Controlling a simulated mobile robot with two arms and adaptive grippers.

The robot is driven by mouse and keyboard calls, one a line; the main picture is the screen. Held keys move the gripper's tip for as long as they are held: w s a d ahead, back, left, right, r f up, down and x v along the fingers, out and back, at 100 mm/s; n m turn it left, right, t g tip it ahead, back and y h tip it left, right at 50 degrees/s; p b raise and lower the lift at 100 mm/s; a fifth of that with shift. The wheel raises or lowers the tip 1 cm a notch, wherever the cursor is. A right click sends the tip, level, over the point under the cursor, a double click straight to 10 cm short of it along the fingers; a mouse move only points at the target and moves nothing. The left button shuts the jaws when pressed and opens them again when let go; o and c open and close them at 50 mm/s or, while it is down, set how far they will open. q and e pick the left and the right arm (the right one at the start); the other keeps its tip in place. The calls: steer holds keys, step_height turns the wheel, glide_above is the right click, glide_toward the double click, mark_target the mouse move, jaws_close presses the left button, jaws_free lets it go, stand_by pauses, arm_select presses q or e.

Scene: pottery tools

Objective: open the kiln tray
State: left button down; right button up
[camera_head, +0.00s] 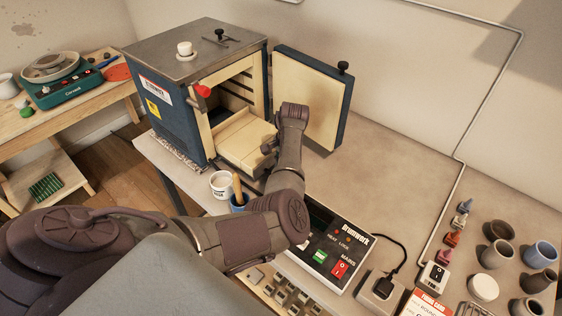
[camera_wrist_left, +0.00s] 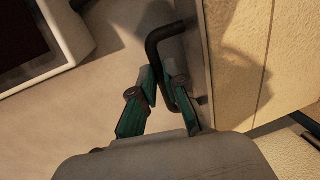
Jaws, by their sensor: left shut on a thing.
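The blue kiln (camera_head: 180,105) stands on the table with its cream-lined door (camera_head: 308,100) swung open to the right. The cream kiln tray (camera_head: 243,138) sticks partly out of the kiln's opening. My left gripper (camera_head: 268,147) is at the tray's front right edge. In the left wrist view, my left gripper (camera_wrist_left: 166,82) is shut on a black bent handle (camera_wrist_left: 152,45) on the front of the cream tray (camera_wrist_left: 238,60). In the head view the handle is hidden by the gripper and arm. My right gripper is not in view.
A white tub (camera_head: 221,184) and a blue cup with a wooden handle stand in front of the kiln. A control box (camera_head: 330,245) lies near my left arm. Several small pots (camera_head: 497,254) stand at the right.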

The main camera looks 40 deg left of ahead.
arm_select(q)
steer(key=c, duration=1.2)
jaws_free()
steer(key=shift+a, duration=0.1)
step_height(320, 180, up, 12)
steer(key=d, duration=0.2)
steer(key=shift+d+f, duration=0.1)
